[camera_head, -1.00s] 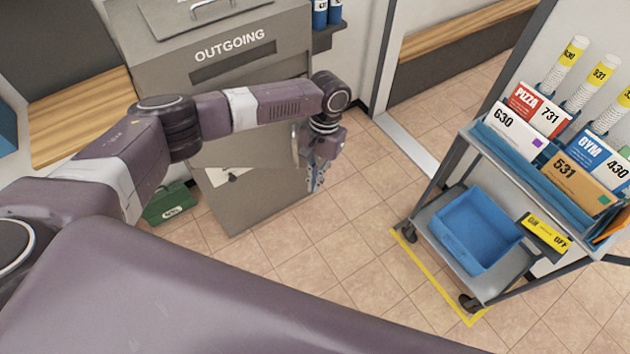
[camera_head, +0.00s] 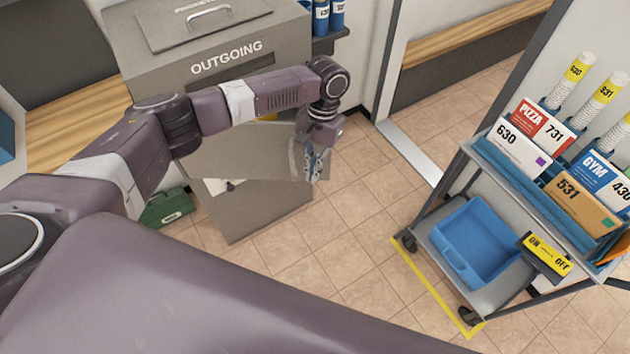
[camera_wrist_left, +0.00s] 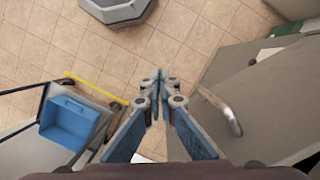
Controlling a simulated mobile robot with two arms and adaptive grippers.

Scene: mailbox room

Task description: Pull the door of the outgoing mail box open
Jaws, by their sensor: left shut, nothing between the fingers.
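The grey outgoing mail box (camera_head: 265,215) stands at the upper left of the head view, with its OUTGOING label above a dark slot. Its door (camera_head: 245,150) stands partly open, its panel tilted out from the front, and a bit of yellow shows behind it under my arm. My left gripper (camera_head: 313,172) is at the door's right end, fingers pointing down, shut and empty. In the left wrist view, the metal door handle (camera_wrist_left: 222,112) is just right of the shut fingers (camera_wrist_left: 160,80); whether they touch is unclear. My right gripper is out of view.
A cart (camera_head: 440,235) with parcels, tubes and a blue bin (camera_head: 478,240) stands at the right, inside yellow floor tape. A green box (camera_head: 165,208) lies left of the mail box. Tiled floor (camera_head: 350,235) between mail box and cart is clear.

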